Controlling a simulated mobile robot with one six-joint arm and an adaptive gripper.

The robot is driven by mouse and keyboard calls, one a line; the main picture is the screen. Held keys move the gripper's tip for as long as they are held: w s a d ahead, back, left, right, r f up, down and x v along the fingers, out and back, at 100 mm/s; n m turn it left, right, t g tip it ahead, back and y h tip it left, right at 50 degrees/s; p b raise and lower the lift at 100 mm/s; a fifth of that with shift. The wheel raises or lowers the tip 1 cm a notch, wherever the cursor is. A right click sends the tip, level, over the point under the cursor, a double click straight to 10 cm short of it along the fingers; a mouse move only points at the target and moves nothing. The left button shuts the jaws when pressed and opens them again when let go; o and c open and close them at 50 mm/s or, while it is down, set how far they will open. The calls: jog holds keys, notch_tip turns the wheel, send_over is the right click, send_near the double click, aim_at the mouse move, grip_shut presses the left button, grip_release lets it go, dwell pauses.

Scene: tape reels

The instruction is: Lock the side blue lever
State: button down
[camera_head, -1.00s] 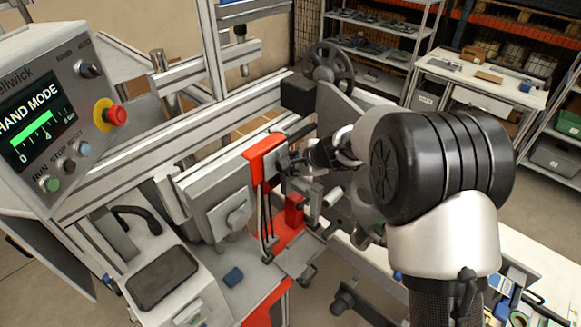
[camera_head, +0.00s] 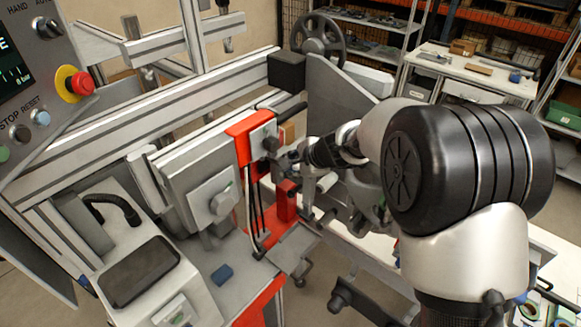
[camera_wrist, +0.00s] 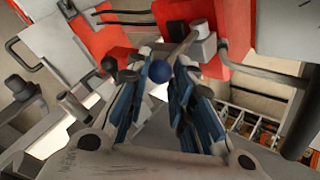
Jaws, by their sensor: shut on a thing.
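The blue lever's dark blue round knob (camera_wrist: 159,71) shows in the wrist view between the tips of my gripper (camera_wrist: 157,82). The two fingers with blue pads close on the knob from both sides. A grey rod with a pale round end (camera_wrist: 198,30) stands just beyond it, by the red frame. In the head view my gripper (camera_head: 287,160) is at the right side of the red bracket (camera_head: 250,124) on the machine. The lever is hidden there by my gripper, and its lock state cannot be told.
A control panel with a red stop button (camera_head: 83,83) is at the upper left. A black handwheel (camera_head: 318,36) stands behind the bracket. A small blue block (camera_head: 222,274) lies on the machine base. A bin with several compartments (camera_wrist: 249,127) shows at right in the wrist view.

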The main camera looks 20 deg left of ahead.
jog(key=shift+s+d+f, duration=0.1)
jog(key=shift+d+f, duration=0.05)
jog(key=shift+f, duration=0.15)
jog(key=c, duration=1.8)
grip_release()
jog(key=shift+c, duration=0.2)
jog(key=shift+o, duration=1.4)
jog(key=shift+d+r, duration=0.1)
jog(key=shift+r, duration=0.1)
jog(key=shift+o, duration=0.8)
jog(key=shift+r, duration=0.1)
notch_tip(320, 180, up, 10)
